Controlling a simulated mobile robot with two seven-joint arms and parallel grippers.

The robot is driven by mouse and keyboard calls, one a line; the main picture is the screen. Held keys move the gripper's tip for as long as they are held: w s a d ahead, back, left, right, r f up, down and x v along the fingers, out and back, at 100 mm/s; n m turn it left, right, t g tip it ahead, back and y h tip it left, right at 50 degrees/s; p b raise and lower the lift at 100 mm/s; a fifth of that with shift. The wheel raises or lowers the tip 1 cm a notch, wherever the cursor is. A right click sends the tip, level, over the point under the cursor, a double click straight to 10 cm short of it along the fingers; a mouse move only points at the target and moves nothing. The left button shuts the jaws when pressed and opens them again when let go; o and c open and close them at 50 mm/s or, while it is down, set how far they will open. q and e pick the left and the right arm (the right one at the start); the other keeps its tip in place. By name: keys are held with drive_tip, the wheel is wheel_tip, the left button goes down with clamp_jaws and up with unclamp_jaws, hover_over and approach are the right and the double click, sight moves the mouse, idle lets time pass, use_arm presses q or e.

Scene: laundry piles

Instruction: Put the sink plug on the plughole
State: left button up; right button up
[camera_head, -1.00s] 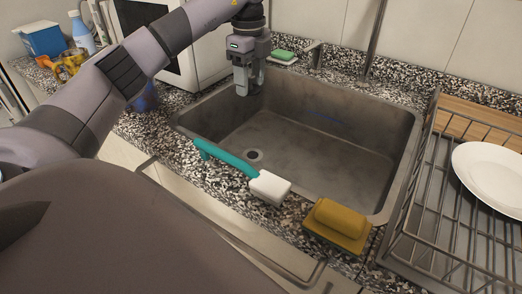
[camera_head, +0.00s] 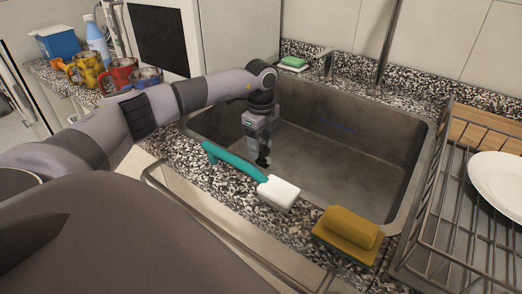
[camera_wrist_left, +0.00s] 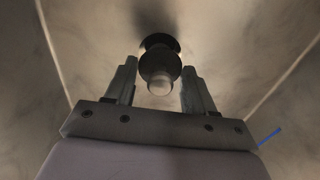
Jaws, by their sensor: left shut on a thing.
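My left gripper (camera_head: 262,153) reaches down into the grey metal sink (camera_head: 350,160), near its front left part. It is shut on the sink plug, a dark piece that shows small at the fingertips in the head view. In the left wrist view the plug (camera_wrist_left: 160,70) is between the two fingers (camera_wrist_left: 160,82), with a pale rounded end towards the camera and a dark wider disc beyond. The plughole is hidden behind the gripper and plug, so I cannot tell whether the plug touches it. My right gripper is out of view.
A teal-handled white brush (camera_head: 278,193) and a yellow sponge (camera_head: 350,230) lie on the front counter edge. A wire dish rack (camera_head: 440,240) with a white plate (camera_head: 500,180) stands right. A green soap bar (camera_head: 293,62) is behind the sink; mugs (camera_head: 118,74) stand left.

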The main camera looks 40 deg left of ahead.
sight(261, 151)
use_arm(q)
drive_tip(key=shift+f, duration=1.55)
drive_tip(key=o, duration=1.1)
drive_tip(key=shift+f, duration=0.1)
wheel_tip(261, 151, up, 12)
drive_tip(key=shift+r+p, duration=0.2)
drive_tip(key=shift+p, duration=0.15)
